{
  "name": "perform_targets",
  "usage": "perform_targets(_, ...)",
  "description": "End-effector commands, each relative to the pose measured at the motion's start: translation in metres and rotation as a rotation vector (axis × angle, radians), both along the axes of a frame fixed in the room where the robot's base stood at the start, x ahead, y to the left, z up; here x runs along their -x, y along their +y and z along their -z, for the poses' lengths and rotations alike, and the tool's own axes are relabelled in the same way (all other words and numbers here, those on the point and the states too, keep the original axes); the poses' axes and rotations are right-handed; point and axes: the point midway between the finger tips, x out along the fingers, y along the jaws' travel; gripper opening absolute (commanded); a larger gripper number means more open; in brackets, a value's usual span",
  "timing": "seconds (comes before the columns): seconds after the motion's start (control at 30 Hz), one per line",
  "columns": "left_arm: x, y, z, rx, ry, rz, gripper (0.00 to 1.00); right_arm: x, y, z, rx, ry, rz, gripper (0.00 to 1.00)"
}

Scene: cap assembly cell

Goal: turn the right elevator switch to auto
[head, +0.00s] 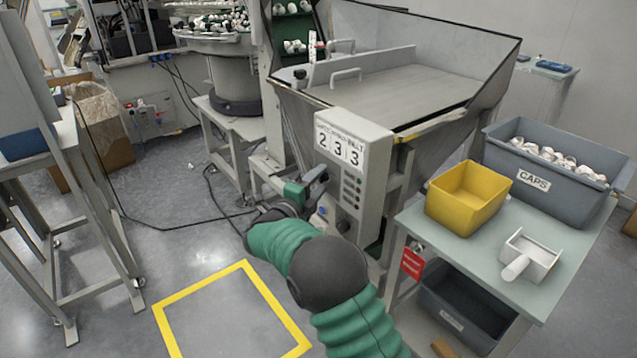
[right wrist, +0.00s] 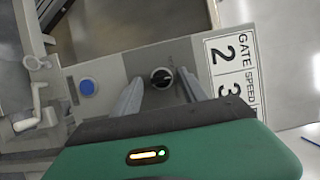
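A round black rotary switch (right wrist: 162,77) with a light mark sits on a grey panel in the right wrist view. No setting label is readable there. My right gripper (right wrist: 159,80) is open, with one finger on each side of the switch in that view. I cannot tell whether the fingers touch it. In the head view my right gripper (head: 314,184) is at the left side of the grey control box (head: 374,142), and the switch cannot be made out. My left gripper is not in view.
A blue button (right wrist: 87,87) is beside the switch. A table (head: 560,263) with a yellow bin (head: 467,196) and a grey caps bin (head: 535,185) stands at right. Yellow-outlined floor lies clear.

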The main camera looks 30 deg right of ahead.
Motion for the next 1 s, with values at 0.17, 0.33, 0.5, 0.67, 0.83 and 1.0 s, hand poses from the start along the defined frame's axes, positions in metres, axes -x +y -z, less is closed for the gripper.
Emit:
perform_targets(0.17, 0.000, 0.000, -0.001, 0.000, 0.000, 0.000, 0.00, 0.000, 0.004, -0.001, -0.001, 0.000, -0.003, 0.51)
perform_targets(0.33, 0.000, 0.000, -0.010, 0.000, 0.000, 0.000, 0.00, 0.012, 0.029, -0.003, -0.002, 0.002, -0.006, 0.51)
perform_targets(0.5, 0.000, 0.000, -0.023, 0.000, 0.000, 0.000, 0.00, 0.035, 0.074, -0.003, -0.002, 0.002, -0.007, 0.51)
perform_targets(0.67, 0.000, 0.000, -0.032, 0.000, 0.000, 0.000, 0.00, 0.056, 0.114, -0.001, -0.002, 0.002, -0.006, 0.51)
perform_targets(0.83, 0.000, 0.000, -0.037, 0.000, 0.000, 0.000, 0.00, 0.071, 0.141, 0.001, -0.002, 0.002, -0.002, 0.51)
perform_targets(1.0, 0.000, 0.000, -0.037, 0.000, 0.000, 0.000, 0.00, 0.075, 0.149, 0.002, -0.002, 0.001, 0.000, 0.51)
